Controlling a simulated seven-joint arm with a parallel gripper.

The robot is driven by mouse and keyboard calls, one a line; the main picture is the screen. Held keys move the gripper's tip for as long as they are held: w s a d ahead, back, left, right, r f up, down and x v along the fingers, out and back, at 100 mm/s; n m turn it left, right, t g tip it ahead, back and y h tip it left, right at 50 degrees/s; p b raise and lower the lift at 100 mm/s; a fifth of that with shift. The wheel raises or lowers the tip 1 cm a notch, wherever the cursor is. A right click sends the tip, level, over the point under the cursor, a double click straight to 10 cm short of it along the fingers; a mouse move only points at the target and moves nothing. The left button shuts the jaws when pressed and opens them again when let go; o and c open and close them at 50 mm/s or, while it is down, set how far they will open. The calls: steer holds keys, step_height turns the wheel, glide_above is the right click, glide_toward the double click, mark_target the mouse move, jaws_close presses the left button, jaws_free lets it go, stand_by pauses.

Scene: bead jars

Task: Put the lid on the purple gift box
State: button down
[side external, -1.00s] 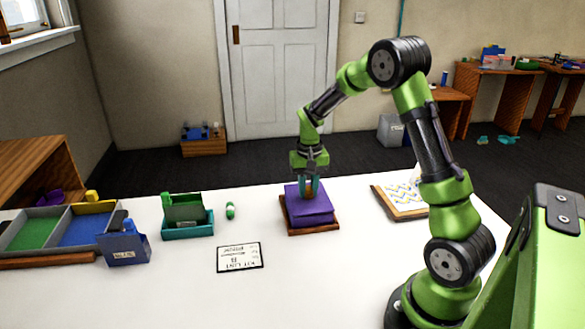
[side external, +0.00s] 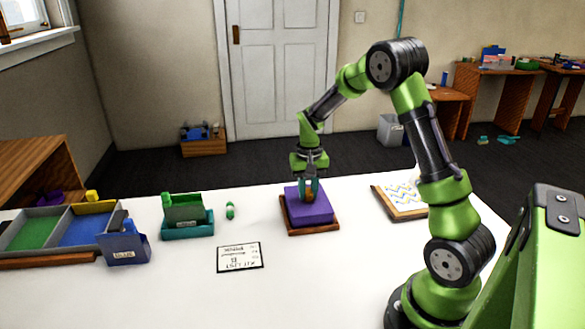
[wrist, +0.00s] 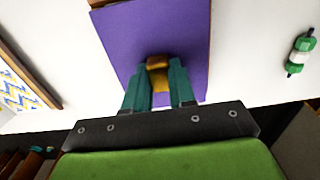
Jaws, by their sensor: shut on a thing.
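The purple gift box (side external: 311,212) stands on a brown wooden board (side external: 313,231) in the middle of the white table. Its purple lid (wrist: 183,33) fills the middle of the wrist view and has an orange-brown knob (wrist: 158,79). My gripper (side external: 310,191) points down over the box, its teal fingers shut on the knob. In the side view the lid sits on or very close over the box, and I cannot tell whether it is fully seated. The box under the lid is hidden in the wrist view.
A kit list card (side external: 240,257) lies front left of the board. A green and white bead piece (side external: 230,211), a teal tray with a green bin (side external: 187,220) and a blue bin (side external: 123,246) are farther left. A patterned framed panel (side external: 403,199) lies to the right.

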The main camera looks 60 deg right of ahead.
steer(key=c, duration=0.9)
jaws_free()
steer(key=shift+o, duration=0.2)
steer(key=shift+r, duration=0.15)
step_height(320, 180, up, 16)
steer(key=s+a+r+n+t+y, duration=0.1)
steer(key=s+a+n+t, duration=0.1)
steer(key=s+a, duration=0.5)
steer(key=s+a+r+n+t+y, duration=0.1)
steer(key=s+a+n+t, duration=0.2)
steer(key=a, duration=1.1)
steer(key=s+t, duration=0.2)
steer(key=s, duration=0.3)
steer(key=shift+s+r, duration=0.2)
steer(key=shift+r, duration=0.15)
